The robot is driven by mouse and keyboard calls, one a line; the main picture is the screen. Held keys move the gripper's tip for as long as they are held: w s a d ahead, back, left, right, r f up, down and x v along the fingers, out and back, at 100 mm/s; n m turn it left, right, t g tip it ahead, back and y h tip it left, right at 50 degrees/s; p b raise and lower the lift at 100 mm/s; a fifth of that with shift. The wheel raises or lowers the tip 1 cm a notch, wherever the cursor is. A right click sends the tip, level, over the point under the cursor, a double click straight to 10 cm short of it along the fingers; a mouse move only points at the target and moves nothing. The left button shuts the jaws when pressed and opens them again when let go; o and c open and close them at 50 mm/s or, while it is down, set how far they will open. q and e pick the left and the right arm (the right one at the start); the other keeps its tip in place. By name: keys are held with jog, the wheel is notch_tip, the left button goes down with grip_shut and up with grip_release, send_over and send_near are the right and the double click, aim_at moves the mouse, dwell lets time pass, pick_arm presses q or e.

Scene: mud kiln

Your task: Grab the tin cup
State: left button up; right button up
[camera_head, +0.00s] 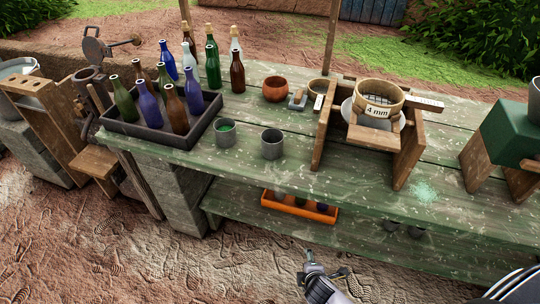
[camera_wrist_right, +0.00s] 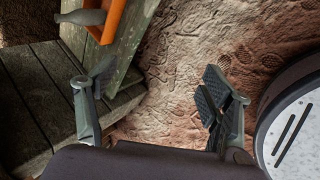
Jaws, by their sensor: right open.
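The left cup (camera_head: 225,134) has green stuff inside. The right cup (camera_head: 271,145) has a dark inside, and its contents cannot be made out. My right gripper (camera_head: 317,264) is low in front of the table, below the tabletop and well apart from both cups. In the right wrist view, its two fingers (camera_wrist_right: 158,82) are wide apart with nothing between them. No tin cup is seen clearly in that view. My left gripper is not in view.
A dark tray (camera_head: 150,136) holds several bottles. A sieve marked 4 mm (camera_head: 378,96) sits on a wooden stand (camera_head: 409,150). A terracotta bowl (camera_head: 275,89) stands behind the cups. An orange crate (camera_head: 300,208) is on the lower shelf, near my right gripper.

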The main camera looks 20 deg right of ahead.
jog(key=w+a+r+n+t+h+b, duration=0.1)
jog(key=w+r+n+t+b, duration=0.4)
jog(key=r, duration=0.7)
jog(key=w+a+r+n+t+h, duration=0.1)
jog(key=w+r+n+t+h, duration=0.15)
jog(key=w+r+n, duration=0.75)
jog(key=n+t+y, duration=0.3)
jog(key=n, duration=0.1)
send_near(271, 133)
jog(key=shift+w+d+h+p, duration=0.1)
jog(key=shift+w+h+p, duration=0.2)
jog(key=shift+w, duration=0.55)
jog(key=shift+w+d+f, duration=0.1)
jog(key=shift+w+d, duration=0.1)
jog(key=shift+w, duration=1.25)
jog(key=shift+w+d+f, duration=0.1)
jog(key=shift+w+d, duration=0.05)
jog(key=shift+w, duration=1.3)
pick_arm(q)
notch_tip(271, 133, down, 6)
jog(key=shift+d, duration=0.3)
pick_arm(e)
jog(key=shift+c, duration=0.3)
jog(key=c, duration=1.2)
